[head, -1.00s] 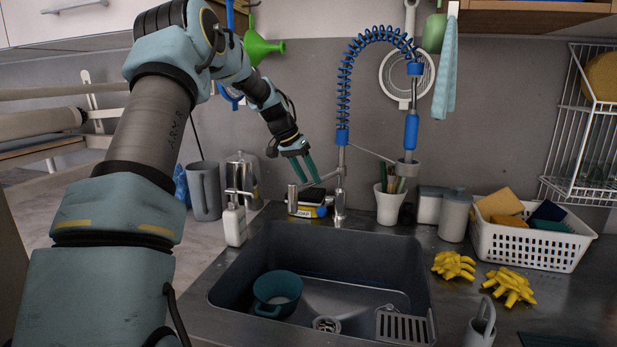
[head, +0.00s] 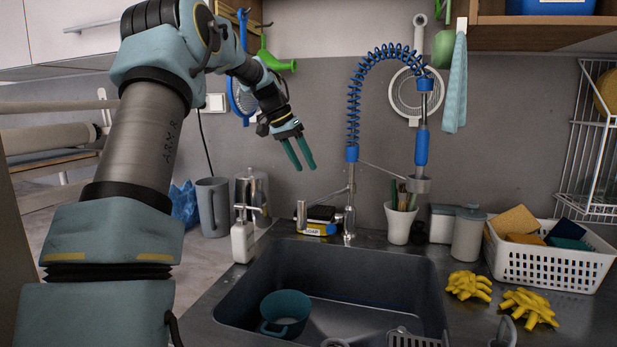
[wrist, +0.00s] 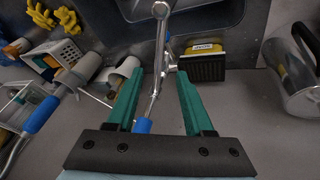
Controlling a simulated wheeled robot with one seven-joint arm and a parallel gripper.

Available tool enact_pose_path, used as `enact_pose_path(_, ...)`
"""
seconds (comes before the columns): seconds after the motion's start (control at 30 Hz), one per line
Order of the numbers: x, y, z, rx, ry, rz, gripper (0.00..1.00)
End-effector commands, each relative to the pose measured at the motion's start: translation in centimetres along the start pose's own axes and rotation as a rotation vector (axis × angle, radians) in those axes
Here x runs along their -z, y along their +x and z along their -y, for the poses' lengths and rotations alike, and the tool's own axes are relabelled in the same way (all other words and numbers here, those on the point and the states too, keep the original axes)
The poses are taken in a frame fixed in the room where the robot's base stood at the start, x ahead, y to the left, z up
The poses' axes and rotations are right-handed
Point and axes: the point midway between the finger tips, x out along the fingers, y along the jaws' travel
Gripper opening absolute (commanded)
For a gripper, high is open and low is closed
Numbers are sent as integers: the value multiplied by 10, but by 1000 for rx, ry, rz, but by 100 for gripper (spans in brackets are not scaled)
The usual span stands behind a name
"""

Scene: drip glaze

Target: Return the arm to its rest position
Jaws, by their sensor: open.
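My gripper (head: 299,153) is in the air above the back left corner of the sink, left of the blue spring faucet (head: 352,120). Its two green fingers are spread apart with nothing held between them. In the wrist view my gripper (wrist: 160,88) is open, and the faucet's metal post and a blue part show beyond and between the fingers. My arm reaches up along the left of the head view and bends over toward the sink.
The sink (head: 340,262) holds a teal pot (head: 285,312). A soap bottle (head: 242,238), a yellow-and-black box (head: 318,221) and a grey pitcher (head: 212,207) stand near its left and back. A white basket (head: 545,262) and yellow gloves (head: 528,305) are right. Utensils hang behind my arm.

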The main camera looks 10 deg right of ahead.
Motion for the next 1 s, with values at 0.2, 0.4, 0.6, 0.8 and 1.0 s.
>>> enact_pose_path(0.2,0,-4,0,-1,0,1,52)
enact_pose_path(0.4,-2,-4,0,3,-4,3,52)
enact_pose_path(0.6,-45,9,2,71,-103,50,52)
enact_pose_path(0.8,-143,24,4,208,-302,111,52)
enact_pose_path(1.0,-258,32,-8,329,-500,139,52)
